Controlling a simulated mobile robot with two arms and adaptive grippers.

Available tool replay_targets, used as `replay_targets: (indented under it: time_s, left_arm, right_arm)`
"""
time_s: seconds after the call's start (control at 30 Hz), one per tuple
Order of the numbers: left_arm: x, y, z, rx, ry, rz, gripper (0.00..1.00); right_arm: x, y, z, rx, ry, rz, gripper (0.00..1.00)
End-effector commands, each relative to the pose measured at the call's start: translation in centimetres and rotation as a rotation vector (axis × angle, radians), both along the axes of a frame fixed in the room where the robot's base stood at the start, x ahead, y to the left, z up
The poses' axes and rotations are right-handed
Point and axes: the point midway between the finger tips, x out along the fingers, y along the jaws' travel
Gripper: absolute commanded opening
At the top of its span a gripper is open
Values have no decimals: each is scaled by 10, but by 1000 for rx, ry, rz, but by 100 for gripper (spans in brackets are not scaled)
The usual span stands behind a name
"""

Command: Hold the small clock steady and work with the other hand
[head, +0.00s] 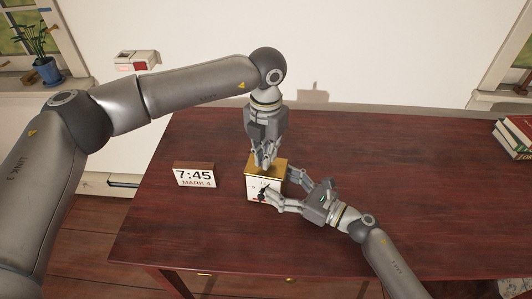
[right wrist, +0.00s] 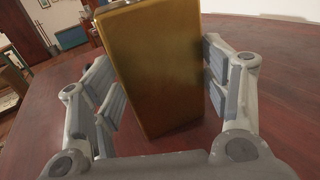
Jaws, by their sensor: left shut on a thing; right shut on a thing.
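The small clock (head: 254,184) stands upright on the dark red table, with a gold top and a pale face toward the front. In the right wrist view its gold side (right wrist: 160,70) fills the middle. My left gripper (head: 265,162) comes down from above and is shut on the clock's top. My right gripper (head: 273,186) reaches in from the lower right and is shut on the clock, one finger across the front face and one behind. A small dark part shows low on the face, partly hidden by the front finger. A sign (head: 194,175) reading 7:45 MARK 4 stands left of the clock.
The table (head: 430,200) is clear to the right of the clock. Several books (head: 514,136) are stacked at its far right edge. A white and red box (head: 137,60) on the wall and a potted plant (head: 46,70) are at the upper left, away from the table.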

Motion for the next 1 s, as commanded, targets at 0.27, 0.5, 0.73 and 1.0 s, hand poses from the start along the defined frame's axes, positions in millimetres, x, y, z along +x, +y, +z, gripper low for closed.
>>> replay_targets:
  time_s: [0.27, 0.5, 0.73, 1.0]
  left_arm:
    - [-1, -3, 1, -7, 0, -266, 0]
    - [-2, -4, 1, -9, 0, -495, 0]
    - [-2, -5, 1, -11, 0, -715, 0]
    - [-3, -6, 1, -12, -1, -971, 0]
  right_arm:
    - [-1, 1, -1, -2, 0, 2, 39]
    - [-1, 1, -1, -2, 0, 3, 39]
    - [-1, 2, -1, -2, 1, 3, 39]
    - [-1, 2, -1, -1, 2, 4, 39]
